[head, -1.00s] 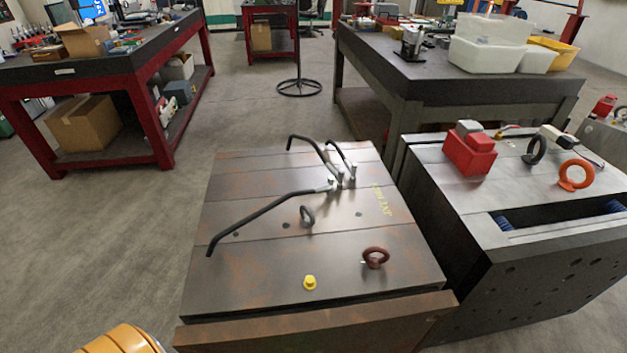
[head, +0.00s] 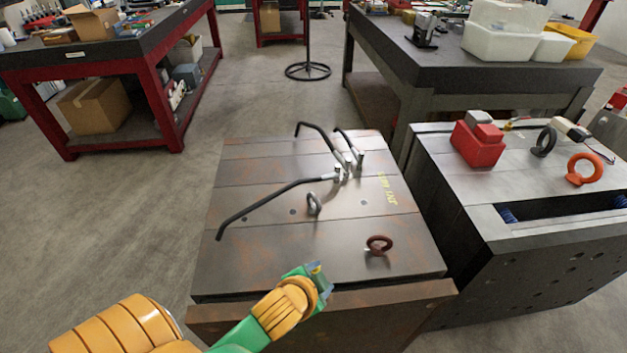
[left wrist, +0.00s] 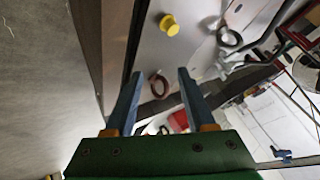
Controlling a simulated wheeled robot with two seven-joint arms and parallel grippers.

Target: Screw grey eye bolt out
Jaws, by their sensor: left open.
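The grey eye bolt (head: 314,203) stands in the top of the rusty steel mould base (head: 250,262), near its middle. It also shows in the left wrist view (left wrist: 230,38), at upper right. My left gripper (head: 318,272) is open and empty over the front edge of the mould base, nearer to me than the grey eye bolt and apart from it. In the left wrist view, my open fingers (left wrist: 160,73) point toward the plate. My right gripper is not in view.
A red-brown eye bolt (head: 379,245) stands front right on the plate. A yellow plug (left wrist: 169,25) shows in the left wrist view. Black bent rods (head: 270,202) rise behind and left of the grey eye bolt. A second mould base (head: 455,220) stands right, bearing an orange eye bolt (head: 584,169).

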